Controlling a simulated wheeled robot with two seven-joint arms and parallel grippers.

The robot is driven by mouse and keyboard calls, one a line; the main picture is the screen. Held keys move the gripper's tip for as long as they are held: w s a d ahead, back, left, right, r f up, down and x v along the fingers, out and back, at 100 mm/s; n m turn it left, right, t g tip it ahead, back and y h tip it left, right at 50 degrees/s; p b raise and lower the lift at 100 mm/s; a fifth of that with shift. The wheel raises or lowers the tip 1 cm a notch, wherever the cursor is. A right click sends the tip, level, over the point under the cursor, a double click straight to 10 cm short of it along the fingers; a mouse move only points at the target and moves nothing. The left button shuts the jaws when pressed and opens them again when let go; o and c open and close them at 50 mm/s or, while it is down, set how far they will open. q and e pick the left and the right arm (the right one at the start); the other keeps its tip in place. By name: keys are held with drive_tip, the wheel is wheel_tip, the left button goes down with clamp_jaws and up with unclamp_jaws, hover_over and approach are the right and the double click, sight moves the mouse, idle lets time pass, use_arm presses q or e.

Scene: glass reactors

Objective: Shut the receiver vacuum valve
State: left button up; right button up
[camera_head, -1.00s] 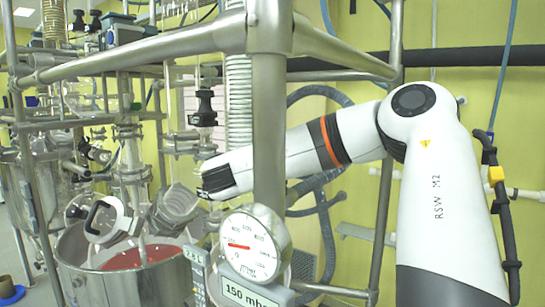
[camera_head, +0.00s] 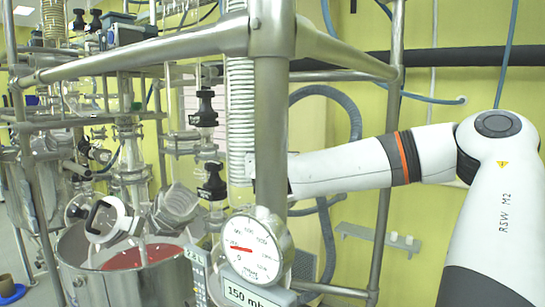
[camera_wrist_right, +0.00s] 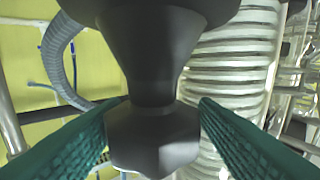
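In the head view my right arm comes in from the right, and its gripper is hidden behind the thick steel post (camera_head: 271,150). The right wrist view shows its green-padded fingers (camera_wrist_right: 160,110) spread apart, one on each side of a black valve knob (camera_wrist_right: 153,142). The fingers look open; I cannot tell whether a pad touches the knob. In the head view a black valve (camera_head: 212,182) stands left of the post, with another black valve (camera_head: 206,108) above it. Which of them the wrist view shows is unclear. My left gripper is not in view.
A pressure gauge (camera_head: 252,250) and a 150 mbar display (camera_head: 250,294) sit low in front of the post. A coiled glass column (camera_head: 240,105) stands close behind it. Steel frame bars (camera_head: 150,50) cross above. A steel vessel (camera_head: 130,285) stands at lower left.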

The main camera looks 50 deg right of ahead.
drive_tip(key=shift+s+d, duration=0.15)
drive_tip(key=c, duration=0.5)
drive_tip(key=m+g+h, duration=0.1)
drive_tip(key=m+g, duration=0.1)
drive_tip(key=g, duration=0.1)
drive_tip(key=m+g+h, duration=0.2)
drive_tip(key=shift+g, duration=0.4)
drive_tip(key=shift+c, duration=0.2)
drive_tip(key=shift+m+g+h, duration=0.4)
drive_tip(key=shift+m+g, duration=0.3)
drive_tip(key=shift+g, duration=0.2)
drive_tip(key=o, duration=0.8)
drive_tip(key=shift+c, duration=0.2)
drive_tip(key=shift+a, duration=0.2)
